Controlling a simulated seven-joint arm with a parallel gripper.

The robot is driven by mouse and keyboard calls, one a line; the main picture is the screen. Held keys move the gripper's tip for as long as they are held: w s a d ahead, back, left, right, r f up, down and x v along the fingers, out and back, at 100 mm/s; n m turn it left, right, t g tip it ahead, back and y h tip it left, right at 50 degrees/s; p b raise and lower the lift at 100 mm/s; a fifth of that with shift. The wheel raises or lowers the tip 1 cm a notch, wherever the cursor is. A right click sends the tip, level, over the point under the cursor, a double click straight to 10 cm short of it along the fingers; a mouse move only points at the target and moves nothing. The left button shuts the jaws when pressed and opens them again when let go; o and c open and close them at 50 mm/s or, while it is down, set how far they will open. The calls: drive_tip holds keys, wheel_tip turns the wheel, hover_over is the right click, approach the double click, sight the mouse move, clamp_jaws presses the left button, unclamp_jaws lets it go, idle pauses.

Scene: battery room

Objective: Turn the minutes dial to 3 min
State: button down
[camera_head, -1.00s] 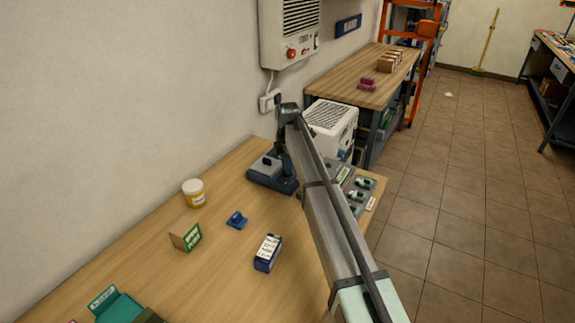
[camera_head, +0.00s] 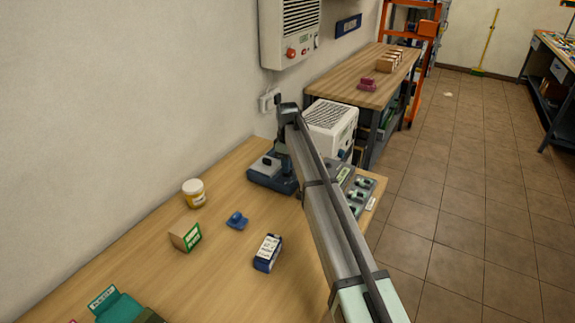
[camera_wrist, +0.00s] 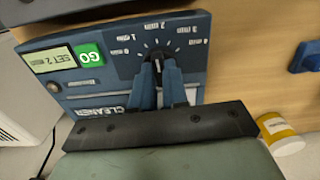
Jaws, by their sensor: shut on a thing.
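The blue cleaner unit (camera_wrist: 105,75) fills the upper part of the wrist view, with the word CLEANER, a green GO button (camera_wrist: 89,52) and a small display (camera_wrist: 52,60) that reads SET 2 min. Its black minutes dial (camera_wrist: 157,56) has a ring of ticks and numbers around it. My gripper (camera_wrist: 158,72) is shut on the dial, one finger on each side. The dial's lower part is hidden between the fingers. In the head view the cleaner unit (camera_head: 262,177) stands at the table's back edge, partly behind my arm.
On the wooden table (camera_head: 215,275) are a yellow-and-white tub (camera_head: 194,192), a blue knob-like piece (camera_head: 237,220), a green-labelled box (camera_head: 186,236) and a dark blue box (camera_head: 267,253). A white machine (camera_head: 330,125) stands beyond the table.

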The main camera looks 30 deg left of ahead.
drive_tip(key=m, duration=0.6)
drive_tip(key=shift+m, duration=0.3)
idle(0.4)
drive_tip(key=c, duration=1.1)
unclamp_jaws()
drive_tip(key=shift+c, duration=0.2)
wheel_tip(320, 180, up, 14)
drive_tip(key=shift+f, duration=0.1)
